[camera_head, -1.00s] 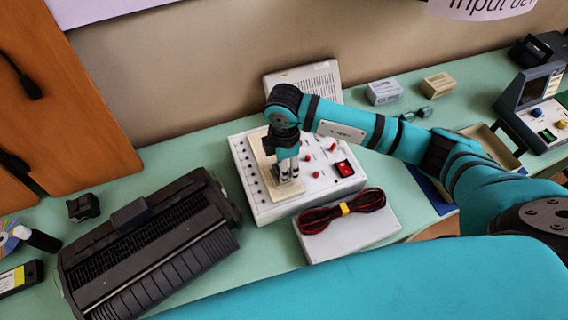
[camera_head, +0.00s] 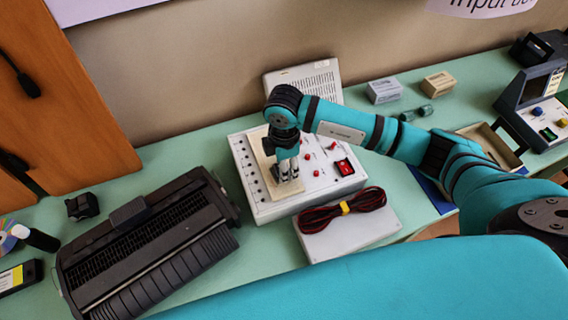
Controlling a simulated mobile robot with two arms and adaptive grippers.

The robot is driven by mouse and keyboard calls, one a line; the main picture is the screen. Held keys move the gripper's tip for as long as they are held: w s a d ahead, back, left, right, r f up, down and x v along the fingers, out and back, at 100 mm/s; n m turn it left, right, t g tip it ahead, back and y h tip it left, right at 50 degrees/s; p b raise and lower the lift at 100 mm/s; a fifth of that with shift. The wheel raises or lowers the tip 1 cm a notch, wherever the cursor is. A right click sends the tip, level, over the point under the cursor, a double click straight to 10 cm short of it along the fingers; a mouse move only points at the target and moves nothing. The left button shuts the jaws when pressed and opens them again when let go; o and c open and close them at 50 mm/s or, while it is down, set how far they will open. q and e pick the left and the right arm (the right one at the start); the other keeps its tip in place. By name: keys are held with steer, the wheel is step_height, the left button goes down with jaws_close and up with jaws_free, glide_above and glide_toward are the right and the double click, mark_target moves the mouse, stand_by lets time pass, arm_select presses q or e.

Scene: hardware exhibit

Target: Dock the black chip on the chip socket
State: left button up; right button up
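My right arm comes in from the right, and its gripper (camera_head: 287,172) points down over a beige board (camera_head: 262,178) on the white panel box (camera_head: 258,204). The fingertips are at or just above the board. They are small in the picture, and I cannot tell whether they are open or shut. I cannot make out the black chip; the gripper may hide it. The chip socket is not clearly visible either; the gripper covers part of the board. My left gripper is not in view.
Red and black cables (camera_head: 342,211) lie on a white box (camera_head: 350,236) in front of the panel box. A black printer-like device (camera_head: 150,245) stands to the left. Green table is free between the panel and the wooden cabinet (camera_head: 65,110).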

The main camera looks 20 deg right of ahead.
steer(key=shift+f, duration=0.3)
steer(key=o, duration=0.8)
steer(key=shift+c, duration=0.2)
steer(key=shift+r, duration=0.2)
step_height(320, 180, up, 11)
steer(key=p, duration=0.8)
steer(key=shift+f, duration=0.15)
